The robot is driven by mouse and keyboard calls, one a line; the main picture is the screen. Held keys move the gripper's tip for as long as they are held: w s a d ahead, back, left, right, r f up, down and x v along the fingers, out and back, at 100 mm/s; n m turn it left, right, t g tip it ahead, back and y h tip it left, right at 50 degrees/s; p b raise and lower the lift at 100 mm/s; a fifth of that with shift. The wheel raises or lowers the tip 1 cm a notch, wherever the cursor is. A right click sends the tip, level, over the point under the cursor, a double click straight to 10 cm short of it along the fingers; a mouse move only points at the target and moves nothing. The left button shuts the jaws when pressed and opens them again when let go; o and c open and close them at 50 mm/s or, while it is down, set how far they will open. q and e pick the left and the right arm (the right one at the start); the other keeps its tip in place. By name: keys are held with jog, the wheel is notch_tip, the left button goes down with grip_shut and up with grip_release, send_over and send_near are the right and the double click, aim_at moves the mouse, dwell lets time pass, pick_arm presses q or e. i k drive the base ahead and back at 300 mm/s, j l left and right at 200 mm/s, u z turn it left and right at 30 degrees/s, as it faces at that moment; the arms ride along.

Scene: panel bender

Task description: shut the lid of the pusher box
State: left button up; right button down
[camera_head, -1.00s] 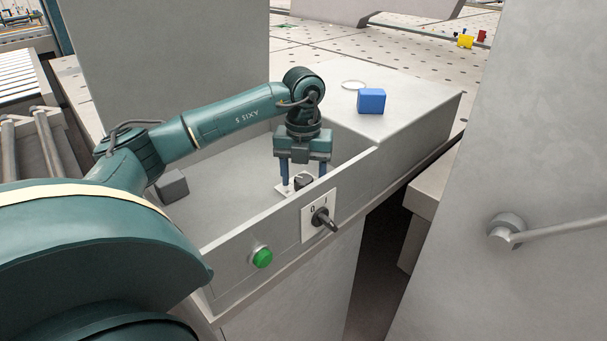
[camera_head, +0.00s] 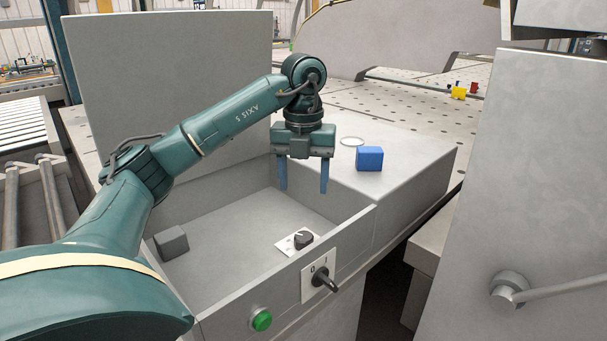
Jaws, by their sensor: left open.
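The pusher box (camera_head: 345,245) is a grey open-topped box in the middle of the view. Its lid (camera_head: 170,80) is the large grey panel standing upright at the back left, so the box is open. Inside on the floor are a black rotary knob on a white plate (camera_head: 297,241) and a small grey block (camera_head: 171,243). My left gripper (camera_head: 303,190) is open and empty, pointing down above the box, right of the lid and apart from it. My left arm crosses in front of the lid's lower part. My right gripper is not in view.
A blue block (camera_head: 369,158) and a pale ring (camera_head: 352,142) lie on the flat top right of the opening. The front wall carries a black switch handle (camera_head: 323,279) and a green button (camera_head: 261,320). A tall grey panel with a handle (camera_head: 510,290) stands at right.

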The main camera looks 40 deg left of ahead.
aim_at(138, 73)
jog(key=k+l, duration=0.75)
jog(key=l, duration=0.2)
